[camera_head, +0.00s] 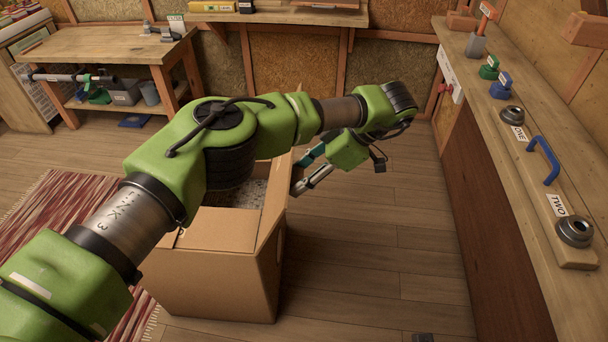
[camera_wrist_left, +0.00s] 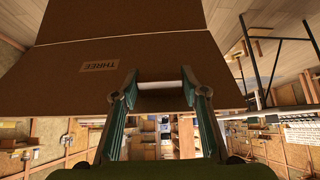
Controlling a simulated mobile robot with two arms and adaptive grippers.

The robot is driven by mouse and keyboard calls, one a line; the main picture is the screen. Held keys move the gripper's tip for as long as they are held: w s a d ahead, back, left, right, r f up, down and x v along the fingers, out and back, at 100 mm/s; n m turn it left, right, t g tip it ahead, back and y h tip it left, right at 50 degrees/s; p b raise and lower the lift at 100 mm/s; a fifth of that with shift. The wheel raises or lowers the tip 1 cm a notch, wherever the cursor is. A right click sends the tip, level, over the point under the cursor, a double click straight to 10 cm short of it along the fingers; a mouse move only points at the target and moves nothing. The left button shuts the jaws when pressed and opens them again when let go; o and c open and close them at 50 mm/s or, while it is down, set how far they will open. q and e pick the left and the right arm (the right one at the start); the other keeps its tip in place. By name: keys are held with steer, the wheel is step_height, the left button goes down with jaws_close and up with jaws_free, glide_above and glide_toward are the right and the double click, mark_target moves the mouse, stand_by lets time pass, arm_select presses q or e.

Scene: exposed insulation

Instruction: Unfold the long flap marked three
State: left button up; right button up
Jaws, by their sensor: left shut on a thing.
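The cardboard box (camera_head: 220,285) stands on the floor, partly hidden by my left arm. Its right-hand long flap (camera_head: 272,205) stands up from the right rim. In the left wrist view a brown flap (camera_wrist_left: 65,90) carries an upside-down THREE label (camera_wrist_left: 99,65). My left gripper (camera_head: 297,178) is at the flap's edge on the right side of the box. In the left wrist view its fingers (camera_wrist_left: 160,88) are at the edge of the marked flap, shut on it. The finger contact is partly hidden in the head view.
A workbench (camera_head: 545,215) with a blue handle and ONE and TWO labels runs along the right. A wooden table (camera_head: 110,45) stands at the back left. A red rug (camera_head: 60,215) lies left of the box. The floor (camera_head: 380,240) right of the box is clear.

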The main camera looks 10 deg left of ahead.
arm_select(q)
steer(key=shift+s+a+f, duration=0.15)
steer(key=shift+a+f, duration=0.1)
steer(key=shift+f, duration=0.15)
steer(key=o, duration=1.6)
steer(key=shift+a, duration=0.25)
steer(key=shift+v, duration=3.85)
